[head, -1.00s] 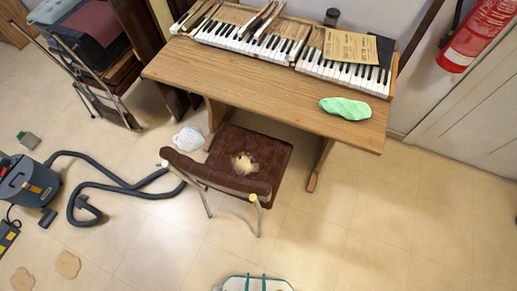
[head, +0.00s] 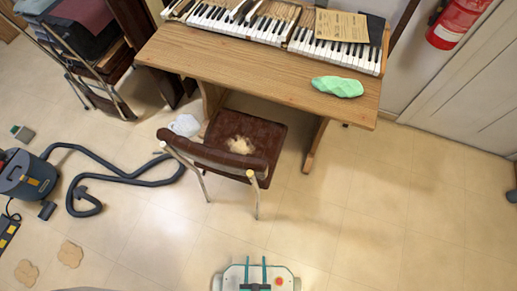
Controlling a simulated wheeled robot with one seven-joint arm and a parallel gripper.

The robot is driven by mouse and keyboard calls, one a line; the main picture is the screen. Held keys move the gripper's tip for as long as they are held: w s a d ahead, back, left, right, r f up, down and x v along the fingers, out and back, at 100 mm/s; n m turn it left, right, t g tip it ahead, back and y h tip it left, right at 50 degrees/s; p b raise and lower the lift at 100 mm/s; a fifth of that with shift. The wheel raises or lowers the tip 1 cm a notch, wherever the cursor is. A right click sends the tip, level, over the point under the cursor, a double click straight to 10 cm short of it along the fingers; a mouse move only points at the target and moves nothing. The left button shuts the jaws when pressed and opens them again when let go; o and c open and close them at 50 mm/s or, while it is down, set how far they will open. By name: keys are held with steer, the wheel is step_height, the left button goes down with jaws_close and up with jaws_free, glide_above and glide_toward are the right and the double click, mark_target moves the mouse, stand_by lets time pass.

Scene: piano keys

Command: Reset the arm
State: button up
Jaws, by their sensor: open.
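My gripper (head: 255,259) is at the bottom middle of the head view. Its two thin teal fingers point forward, parallel and apart, with nothing between them. It appears above a white part of my own body. The rest of my arm is not clearly visible. The piano keys (head: 334,50) lie in a row on the wooden desk (head: 245,70) at the top, far from my gripper. Some keys are out of line or lifted.
A brown chair (head: 262,141) with a pale torn patch stands between me and the desk. A vacuum cleaner (head: 27,177) and its hose lie left. A green crumpled thing (head: 337,87) is on the desk. A fire extinguisher (head: 455,22) hangs right. Floor at lower right is clear.

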steer(key=w+r, duration=0.3)
steer(key=r, duration=1.3)
steer(key=w+d+r+t, duration=0.1)
steer(key=w+r, duration=0.2)
steer(key=r, duration=1.3)
steer(key=w+r+t, duration=0.1)
steer(key=w+r, duration=0.1)
steer(key=r, duration=1.4)
steer(key=shift+w+d, duration=0.2)
steer(key=shift+w, duration=0.2)
steer(key=shift+c, duration=0.8)
steer(key=shift+r+t, duration=0.2)
steer(key=shift+t, duration=0.1)
steer(key=shift+c, duration=1.2)
